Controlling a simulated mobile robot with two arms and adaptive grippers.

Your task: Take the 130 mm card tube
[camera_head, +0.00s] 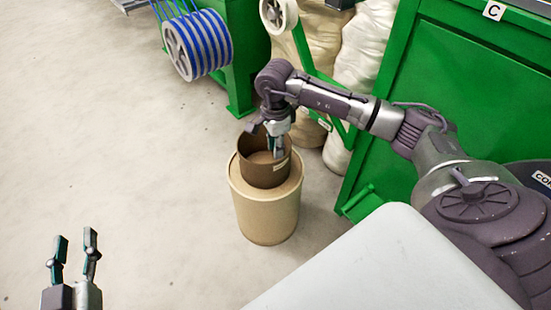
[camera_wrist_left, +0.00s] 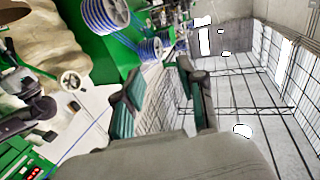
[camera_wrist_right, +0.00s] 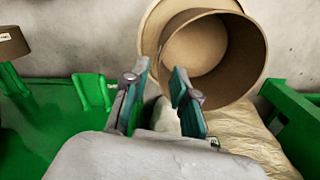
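A brown card tube (camera_head: 262,176), open at the top with a small pale label, stands on a tan drum (camera_head: 267,217) in the head view. Its size marking is too small to read. My right gripper (camera_head: 267,140) is open above the tube's back rim, with one finger overlapping the tube's mouth in the picture. In the right wrist view the fingers (camera_wrist_right: 157,98) are apart with no tube wall clearly between them, and the tube (camera_wrist_right: 247,55) lies up and right of them. My left gripper (camera_head: 74,245) is open and empty, away from the tube, over the floor.
Another brown labelled piece (camera_wrist_right: 12,44) shows at the left of the right wrist view. A green cabinet (camera_head: 455,95) and pale sacks (camera_head: 364,50) stand behind the drum. A blue cable reel (camera_head: 198,45) is at the back. A pale surface (camera_head: 390,265) is in front. The floor at left is clear.

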